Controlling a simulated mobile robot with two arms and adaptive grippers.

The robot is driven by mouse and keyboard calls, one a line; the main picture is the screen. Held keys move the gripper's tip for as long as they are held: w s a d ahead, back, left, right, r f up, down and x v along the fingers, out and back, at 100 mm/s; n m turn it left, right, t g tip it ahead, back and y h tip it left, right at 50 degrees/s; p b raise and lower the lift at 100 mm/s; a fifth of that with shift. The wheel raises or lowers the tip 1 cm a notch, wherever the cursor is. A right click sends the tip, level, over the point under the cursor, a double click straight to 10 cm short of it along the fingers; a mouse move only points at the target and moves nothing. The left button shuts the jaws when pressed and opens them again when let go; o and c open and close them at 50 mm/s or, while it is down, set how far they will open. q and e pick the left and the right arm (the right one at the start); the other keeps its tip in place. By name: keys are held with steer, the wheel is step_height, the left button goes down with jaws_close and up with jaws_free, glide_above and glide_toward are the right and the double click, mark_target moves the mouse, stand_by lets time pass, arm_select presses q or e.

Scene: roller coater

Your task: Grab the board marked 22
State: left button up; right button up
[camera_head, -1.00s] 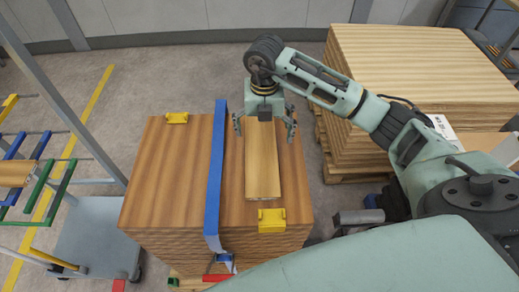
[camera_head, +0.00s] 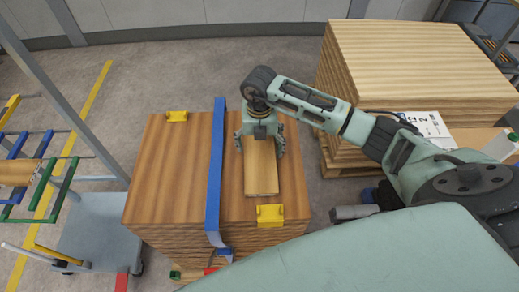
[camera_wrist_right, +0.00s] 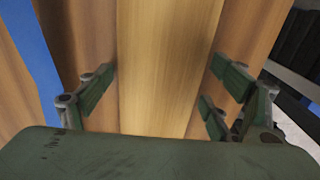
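A pale narrow board (camera_head: 261,172) lies flat on the large brown wooden stack (camera_head: 170,180), right of the blue strap. It also fills the middle of the right wrist view (camera_wrist_right: 165,65). I can read no number on it. My right gripper (camera_head: 260,146) points down over the board's far end and covers it. Its fingers (camera_wrist_right: 163,78) stand on either side of the board, close to its long edges; a firm grip does not show. My left gripper is not in view.
A blue strap (camera_head: 216,160) crosses the stack, with yellow corner pieces at the back (camera_head: 177,116) and front right (camera_head: 270,215). Another wood stack (camera_head: 400,60) stands at the right with a printed white sheet (camera_head: 428,126). A coloured rack (camera_head: 40,172) is at the left.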

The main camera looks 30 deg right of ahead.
steer(key=shift+r, duration=0.1)
steer(key=c, duration=1.1)
steer(key=shift+o, duration=0.2)
